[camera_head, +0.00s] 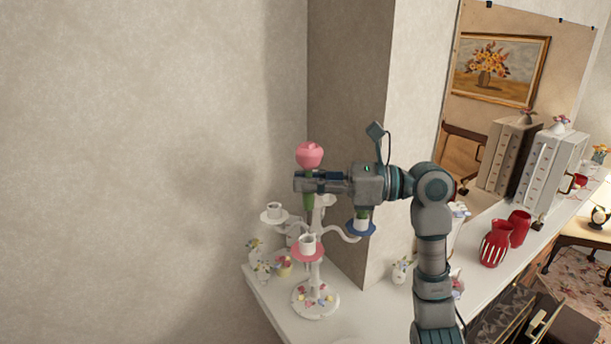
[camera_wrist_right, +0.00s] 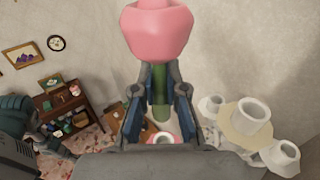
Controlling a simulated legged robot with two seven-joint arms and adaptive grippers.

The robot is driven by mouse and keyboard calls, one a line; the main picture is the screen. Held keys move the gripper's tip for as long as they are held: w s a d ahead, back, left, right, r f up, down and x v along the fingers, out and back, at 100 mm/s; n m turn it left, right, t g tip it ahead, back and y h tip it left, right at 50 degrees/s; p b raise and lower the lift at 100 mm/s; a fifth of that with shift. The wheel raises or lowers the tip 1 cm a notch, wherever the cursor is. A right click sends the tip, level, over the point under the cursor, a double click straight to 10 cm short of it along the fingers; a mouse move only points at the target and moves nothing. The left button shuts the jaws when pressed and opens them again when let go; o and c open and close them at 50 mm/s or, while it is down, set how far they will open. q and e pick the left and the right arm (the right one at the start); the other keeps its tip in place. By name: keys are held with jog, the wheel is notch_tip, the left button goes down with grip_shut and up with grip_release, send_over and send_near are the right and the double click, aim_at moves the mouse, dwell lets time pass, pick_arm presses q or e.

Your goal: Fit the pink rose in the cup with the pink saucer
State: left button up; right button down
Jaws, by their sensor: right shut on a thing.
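The pink rose (camera_head: 309,155) is upright with its bloom on top and green stem below. My right gripper (camera_head: 308,183) is shut on the stem just under the bloom. The wrist view shows the bloom (camera_wrist_right: 160,32) and the stem (camera_wrist_right: 161,95) between the fingers. The white cup (camera_head: 307,241) sits on the pink saucer (camera_head: 307,254), on the front arm of a white candelabra-like stand (camera_head: 316,275). The stem's lower end is above this cup, apart from it. Pink and white at the bottom of the wrist view (camera_wrist_right: 163,138) look like the same saucer and cup, partly hidden. My left gripper is out of view.
Other cups stand on a white saucer (camera_head: 274,217) at left and a blue saucer (camera_head: 361,228) at right, the blue one holding something green. Painted figurines (camera_head: 259,262) stand beside the base on the white mantel (camera_head: 285,320). A wall corner rises close behind. Red vases (camera_head: 495,245) stand farther right.

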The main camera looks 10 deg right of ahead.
aim_at(309, 208)
jog(key=shift+s+a, duration=0.2)
jog(key=shift+s, duration=0.05)
jog(key=shift+w+f, duration=0.6)
jog(key=shift+w, duration=0.1)
jog(key=shift+d+f+b, duration=0.1)
jog(key=shift+f+b, duration=0.65)
jog(key=shift+b, duration=0.05)
jog(key=shift+s+d+f+b, duration=0.1)
jog(key=shift+s+f+b, duration=0.1)
jog(key=shift+f+b, duration=0.45)
jog(key=shift+s+d+f+b, duration=0.15)
jog(key=shift+f+b, duration=0.15)
jog(key=shift+f, duration=0.5)
jog(key=shift+w+a+f, duration=0.1)
jog(key=shift+f, duration=0.15)
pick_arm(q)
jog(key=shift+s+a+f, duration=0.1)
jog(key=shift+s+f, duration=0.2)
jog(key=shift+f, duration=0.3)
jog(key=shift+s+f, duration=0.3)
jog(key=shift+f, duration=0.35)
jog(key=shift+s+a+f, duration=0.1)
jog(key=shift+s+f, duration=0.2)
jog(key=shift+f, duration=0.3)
pick_arm(e)
jog(key=shift+a, duration=0.15)
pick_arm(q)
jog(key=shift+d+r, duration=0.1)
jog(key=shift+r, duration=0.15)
